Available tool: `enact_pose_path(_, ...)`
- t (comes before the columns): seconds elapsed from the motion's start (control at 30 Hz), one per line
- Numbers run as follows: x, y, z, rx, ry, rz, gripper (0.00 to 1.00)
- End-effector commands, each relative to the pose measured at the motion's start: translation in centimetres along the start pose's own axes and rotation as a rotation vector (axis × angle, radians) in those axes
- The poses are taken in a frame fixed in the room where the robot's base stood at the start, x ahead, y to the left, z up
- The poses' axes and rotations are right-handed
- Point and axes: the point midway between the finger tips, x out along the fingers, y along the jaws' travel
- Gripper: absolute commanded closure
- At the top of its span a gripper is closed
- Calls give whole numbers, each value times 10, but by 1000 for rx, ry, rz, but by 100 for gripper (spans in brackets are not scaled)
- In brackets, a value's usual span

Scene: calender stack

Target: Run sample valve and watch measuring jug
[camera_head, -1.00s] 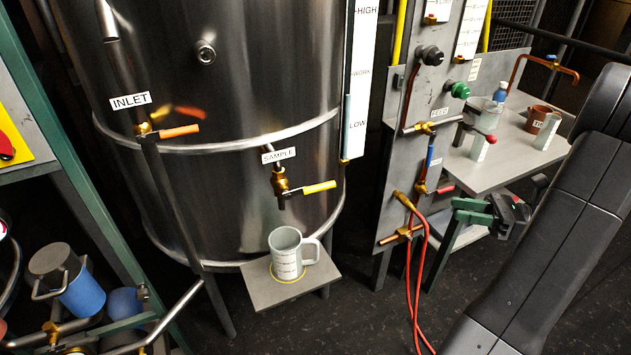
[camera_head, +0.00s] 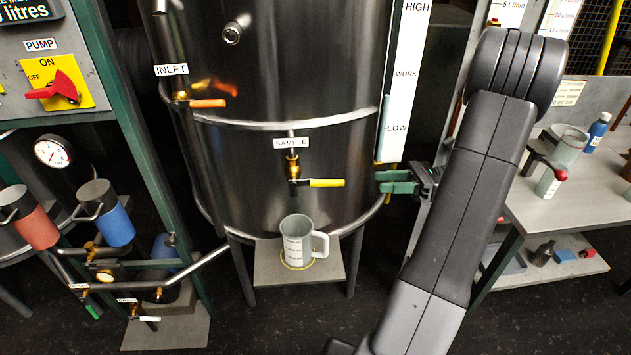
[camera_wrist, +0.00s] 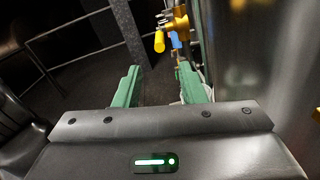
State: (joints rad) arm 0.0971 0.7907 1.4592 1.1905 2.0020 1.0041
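The sample valve (camera_head: 293,170) is a brass tap on the steel tank under a SAMPLE label. Its yellow handle (camera_head: 327,183) lies level, pointing right; it also shows in the wrist view (camera_wrist: 159,41). The pale measuring jug (camera_head: 297,241) stands upright below the spout, its handle to the right. No stream shows between spout and jug, and I cannot read a level in it. My gripper (camera_head: 380,181) is right of the yellow handle, apart from it. In the wrist view its green fingers (camera_wrist: 162,88) are spread with nothing between them.
The jug stands on a small grey shelf (camera_head: 265,271). The inlet valve (camera_head: 182,99) with an orange handle is up and left. A white level scale (camera_head: 402,85) is near my gripper. A pump panel (camera_head: 50,75) is left, a side table (camera_head: 540,205) right.

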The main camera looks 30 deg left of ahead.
Motion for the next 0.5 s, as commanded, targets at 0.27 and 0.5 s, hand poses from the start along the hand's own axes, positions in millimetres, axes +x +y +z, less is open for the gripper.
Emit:
enact_pose_path(0.27, 45, 1, 1, 1, 1, 5, 63)
enact_pose_path(0.5, 96, 1, 1, 0, 1, 5, 63)
